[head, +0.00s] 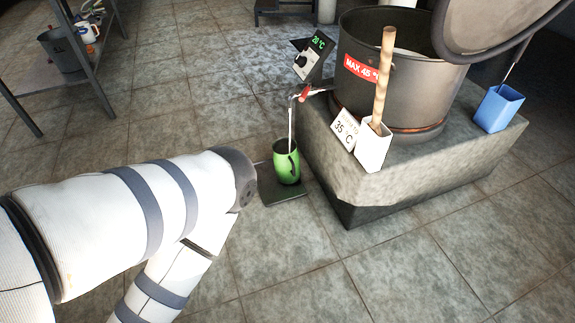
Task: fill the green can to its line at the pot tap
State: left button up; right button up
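The green can (287,167) stands upright on a dark square plate (284,193) on the floor, beside the stone plinth. Above it is the pot tap (304,93), with a red handle. A thin pale vertical streak (290,125) runs from the tap's spout down to the can's mouth and looks like a stream. A dark curved part, perhaps the handle, shows on the can's side. The can's fill line and liquid level cannot be made out. My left arm reaches in from the left and bends back down near the can. Neither gripper is in view.
The large pot (375,85) sits on the stone plinth (400,176). A display (314,55) reads about 20 °C. A white holder (373,148) with a wooden handle, a 35 °C sign (345,130) and a blue holder (498,108) stand on the plinth. A metal rack (85,75) is back left.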

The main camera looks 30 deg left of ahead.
aim_at(305, 92)
jog(key=i+u, duration=0.1)
jog(key=i, duration=0.95)
